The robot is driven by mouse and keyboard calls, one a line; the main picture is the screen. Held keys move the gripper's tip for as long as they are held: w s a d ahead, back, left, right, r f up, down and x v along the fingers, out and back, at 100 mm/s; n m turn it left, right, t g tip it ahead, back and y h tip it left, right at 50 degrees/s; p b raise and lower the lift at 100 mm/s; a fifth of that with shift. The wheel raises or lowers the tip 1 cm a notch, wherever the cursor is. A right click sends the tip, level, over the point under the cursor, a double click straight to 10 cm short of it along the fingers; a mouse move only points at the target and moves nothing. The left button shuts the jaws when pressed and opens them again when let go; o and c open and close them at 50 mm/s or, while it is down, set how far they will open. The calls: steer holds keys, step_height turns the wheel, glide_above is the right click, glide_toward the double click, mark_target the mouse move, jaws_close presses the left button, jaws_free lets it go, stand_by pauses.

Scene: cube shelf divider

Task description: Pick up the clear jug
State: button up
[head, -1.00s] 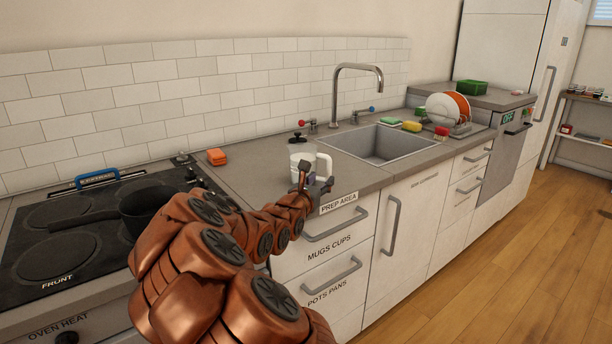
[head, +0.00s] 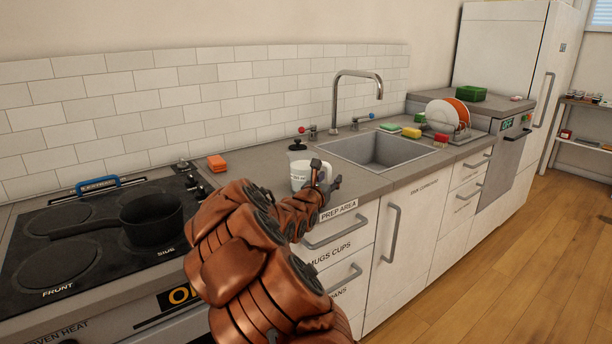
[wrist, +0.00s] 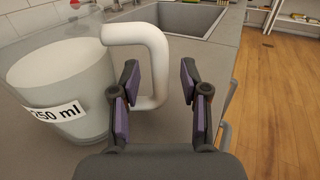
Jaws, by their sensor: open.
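The clear jug (head: 299,174) stands upright on the grey counter near its front edge, behind the prep area label. In the wrist view the jug (wrist: 50,85) is at the left, with a "250 ml" label and a thick white handle (wrist: 153,65) pointing right. My gripper (head: 328,182) is at the jug's right side. In the wrist view my gripper (wrist: 159,80) is open and empty. The handle's upright part shows between the two fingers, closer to the left one. I cannot tell whether the left finger touches it.
A black-topped item (head: 297,146) stands close behind the jug. The sink (head: 375,148) is to the right, with sponges and a dish rack (head: 447,118) beyond. A dark pan (head: 150,220) sits on the stove (head: 85,255) at left. An orange block (head: 217,163) lies on the counter.

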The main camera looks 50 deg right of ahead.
jaws_close()
stand_by(0.4)
